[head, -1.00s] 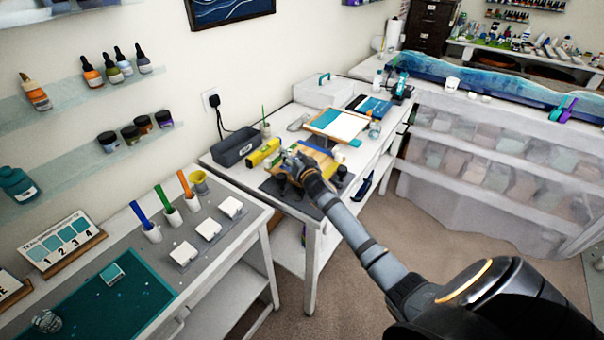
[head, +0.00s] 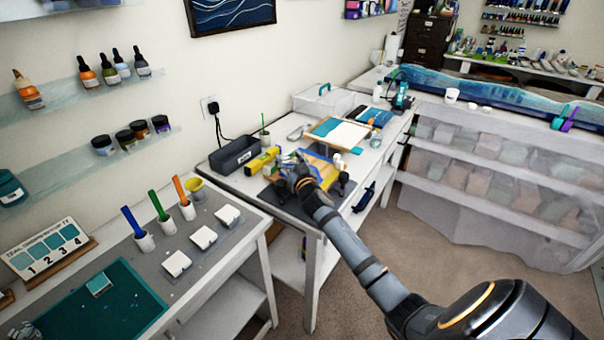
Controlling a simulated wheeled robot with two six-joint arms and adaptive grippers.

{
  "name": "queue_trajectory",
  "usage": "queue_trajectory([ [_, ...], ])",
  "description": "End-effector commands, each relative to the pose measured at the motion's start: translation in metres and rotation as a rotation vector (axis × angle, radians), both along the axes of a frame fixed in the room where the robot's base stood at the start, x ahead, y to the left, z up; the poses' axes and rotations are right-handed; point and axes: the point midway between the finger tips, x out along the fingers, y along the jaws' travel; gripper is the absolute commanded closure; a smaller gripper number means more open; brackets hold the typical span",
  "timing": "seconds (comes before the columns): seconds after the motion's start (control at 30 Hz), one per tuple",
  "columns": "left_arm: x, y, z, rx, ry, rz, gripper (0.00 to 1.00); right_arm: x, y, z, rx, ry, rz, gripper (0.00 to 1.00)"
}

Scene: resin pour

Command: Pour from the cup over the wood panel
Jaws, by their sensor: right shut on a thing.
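The wood panel (head: 327,172) lies above a dark mat (head: 285,208) on the far white table. Blue shows on its upper side near the gripper. My right gripper (head: 291,166) is over the panel's left part, reached from the lower right. It is shut on what seems to be the cup; the cup is small and largely hidden by the fingers, so its tilt cannot be told. The gripper and wrist cover part of the panel. My left gripper is not in view.
A dark grey bin (head: 234,155) and a yellow level (head: 262,160) stand left of the panel. A framed white board (head: 340,133) lies behind it. The nearer table holds a teal mat (head: 95,312) and cups with coloured sticks. Carpet is clear at right.

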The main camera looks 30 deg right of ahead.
Motion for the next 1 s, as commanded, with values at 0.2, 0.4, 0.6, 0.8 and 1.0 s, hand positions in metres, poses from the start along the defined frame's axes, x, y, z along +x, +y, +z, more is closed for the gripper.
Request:
queue_trajectory([
  [0.2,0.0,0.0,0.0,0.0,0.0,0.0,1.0,0.0,0.0,0.0,0.0,0.0,0.0,0.8],
  [0.4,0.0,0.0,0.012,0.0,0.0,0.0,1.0,0.0,0.0,0.014,0.0,-0.001,0.0,0.8],
  [0.6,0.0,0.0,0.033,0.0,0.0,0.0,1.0,0.0,0.0,0.039,0.002,-0.001,0.001,0.8],
  [0.8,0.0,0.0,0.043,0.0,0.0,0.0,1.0,0.0,0.0,0.052,0.0,0.0,0.0,0.8],
  [1.0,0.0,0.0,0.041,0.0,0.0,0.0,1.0,0.0,0.0,0.05,0.0,0.0,0.0,0.8],
])
